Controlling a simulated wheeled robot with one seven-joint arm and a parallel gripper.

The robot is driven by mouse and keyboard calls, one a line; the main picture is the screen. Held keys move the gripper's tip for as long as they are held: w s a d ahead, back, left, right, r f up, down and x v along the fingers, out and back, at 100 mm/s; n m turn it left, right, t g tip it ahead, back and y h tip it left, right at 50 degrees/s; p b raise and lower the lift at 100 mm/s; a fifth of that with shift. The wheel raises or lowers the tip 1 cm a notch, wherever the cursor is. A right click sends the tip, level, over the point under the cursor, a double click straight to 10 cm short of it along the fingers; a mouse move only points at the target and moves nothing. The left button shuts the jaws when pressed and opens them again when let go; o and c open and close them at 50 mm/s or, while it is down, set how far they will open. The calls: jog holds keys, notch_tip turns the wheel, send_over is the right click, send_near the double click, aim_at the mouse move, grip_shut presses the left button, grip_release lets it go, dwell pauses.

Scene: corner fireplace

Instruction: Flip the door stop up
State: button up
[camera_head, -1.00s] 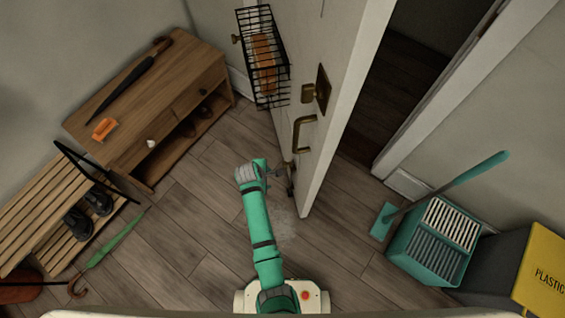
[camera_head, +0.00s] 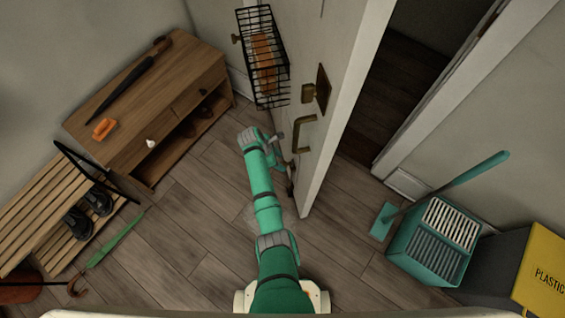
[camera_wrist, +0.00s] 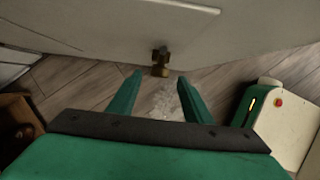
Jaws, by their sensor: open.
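The door stop (camera_wrist: 160,66) is a small brass-coloured fitting low on the pale door (camera_head: 335,100). In the wrist view it hangs from a dark mount with its end towards the floor. In the head view it is small and partly hidden beside my arm (camera_head: 288,178). My gripper (camera_wrist: 160,79) is open, its two teal fingers apart and empty. In the wrist view the stop lies just beyond the fingertips, about midway between them. I see no clear contact. In the head view my gripper (camera_head: 281,158) is close to the door's face and its detail is small.
A black wire basket (camera_head: 262,60) and a brass handle (camera_head: 304,132) stick out from the door above. A wooden cabinet (camera_head: 190,65) and slatted bench (camera_head: 45,205) stand left. The floor left of my arm is mostly clear.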

aim_at(283, 163)
jog(key=shift+x, duration=1.95)
grip_shut()
jog(key=shift+w+a+r, duration=0.1)
